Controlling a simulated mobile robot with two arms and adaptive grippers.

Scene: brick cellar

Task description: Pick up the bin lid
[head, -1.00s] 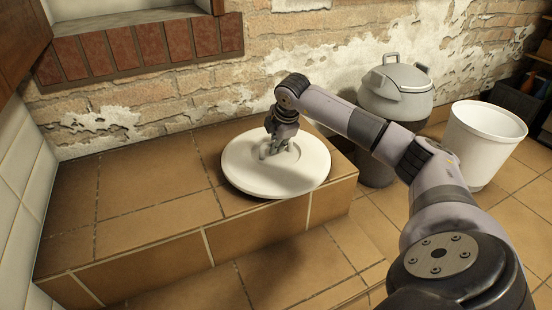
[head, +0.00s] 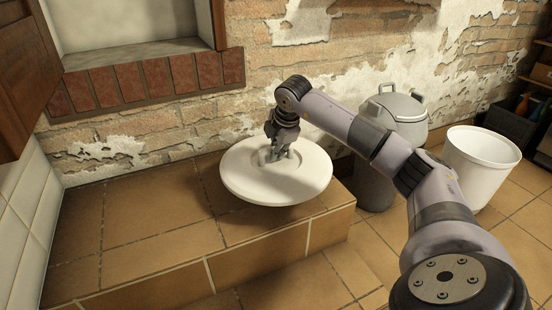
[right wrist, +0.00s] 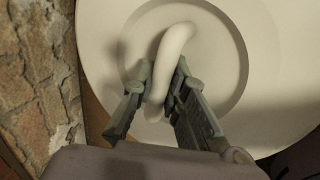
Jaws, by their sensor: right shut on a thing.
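The bin lid (head: 262,186) is a round white disc with a raised handle, over the tiled ledge in the head view. It looks lifted a little above the tiles and slightly tilted. My right gripper (head: 277,152) comes down from above and is shut on the lid's handle. In the right wrist view the curved white handle (right wrist: 172,50) passes between the two fingers (right wrist: 165,100), with the pale lid face (right wrist: 270,70) beyond. My left gripper is not in view.
The tiled ledge (head: 150,220) is bare to the left of the lid. A brick wall (head: 170,125) stands close behind. A grey lidded bin (head: 405,105) and an open white bin (head: 480,170) stand on the floor to the right.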

